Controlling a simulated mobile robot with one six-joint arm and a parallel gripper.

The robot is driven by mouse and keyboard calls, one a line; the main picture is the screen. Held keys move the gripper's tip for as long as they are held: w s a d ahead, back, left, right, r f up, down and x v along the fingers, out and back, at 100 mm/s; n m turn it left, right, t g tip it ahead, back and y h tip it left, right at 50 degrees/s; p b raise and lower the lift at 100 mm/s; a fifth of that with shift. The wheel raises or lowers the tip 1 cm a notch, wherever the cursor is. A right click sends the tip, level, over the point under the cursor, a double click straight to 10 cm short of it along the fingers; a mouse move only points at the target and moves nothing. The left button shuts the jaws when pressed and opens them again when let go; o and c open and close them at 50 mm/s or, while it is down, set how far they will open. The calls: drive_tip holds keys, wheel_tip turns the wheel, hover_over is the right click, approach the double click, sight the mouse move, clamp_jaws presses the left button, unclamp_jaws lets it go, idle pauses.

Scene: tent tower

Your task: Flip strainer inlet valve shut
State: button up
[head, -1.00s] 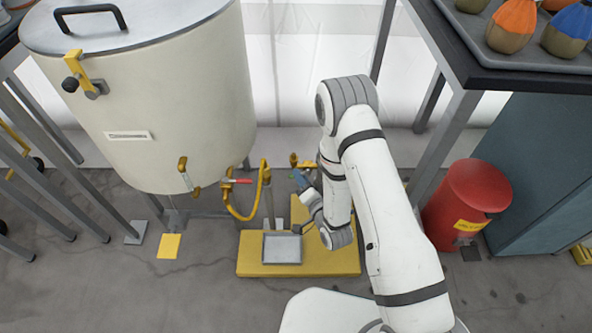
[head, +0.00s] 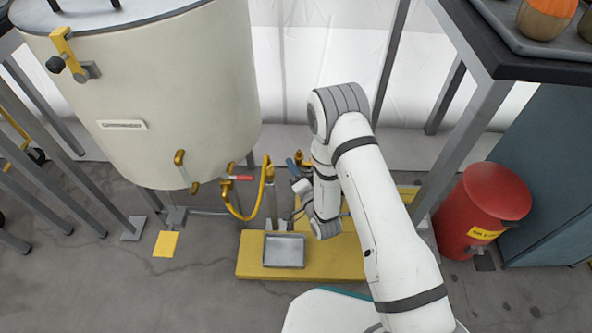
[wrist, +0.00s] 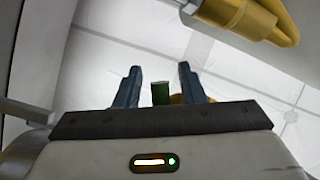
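My gripper (head: 293,165) is low behind the yellow base, beside the brass pipework, and partly hidden by my arm. In the wrist view its two blue fingers (wrist: 157,85) are apart, with a short green piece (wrist: 160,94) showing between them. The green piece looks like a handle end; I cannot tell whether the fingers touch it. A yellow part (wrist: 178,99) shows just behind it. A brass fitting (head: 305,157) stands right of the gripper in the head view. A red-handled valve (head: 239,178) is on the tank's outlet. No label shows which valve is the strainer inlet.
A cream tank (head: 150,95) stands at left, with a curved yellow hose (head: 240,215) beside it. A grey tray (head: 284,251) sits on the yellow base (head: 330,262). A red bin (head: 480,205) and table legs stand at right. A yellow pipe (wrist: 240,15) crosses the wrist view's upper right.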

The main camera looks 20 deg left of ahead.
drive_tip(key=shift+c, duration=0.5)
clamp_jaws()
